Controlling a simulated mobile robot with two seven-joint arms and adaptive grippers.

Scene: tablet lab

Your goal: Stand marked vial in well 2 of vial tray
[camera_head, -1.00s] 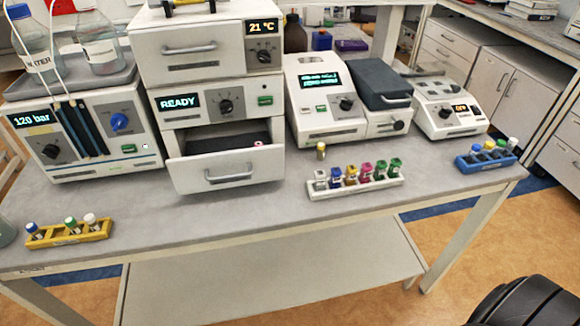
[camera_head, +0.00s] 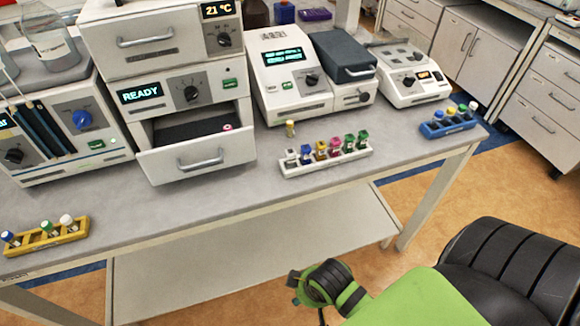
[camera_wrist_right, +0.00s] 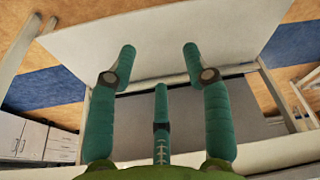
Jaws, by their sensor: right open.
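A small vial with a gold cap (camera_head: 290,128) stands alone on the bench behind a white rack (camera_head: 326,161) of several colour-capped vials. A yellow tray (camera_head: 46,237) with blue, green and white-capped vials stands at the left front. A blue tray (camera_head: 450,124) with several vials stands at the right. A small pink-and-white item (camera_head: 227,127) lies in the open drawer. I cannot make out a mark on any vial or well numbers. My right gripper (camera_wrist_right: 160,55) is open and empty, below and in front of the bench. My left gripper is out of view.
The drawer (camera_head: 197,158) under the READY panel is pulled out over the bench (camera_head: 230,197). Instruments line the back of the bench. The front strip between the yellow tray and white rack is clear. A lower shelf (camera_head: 250,244) runs under the bench.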

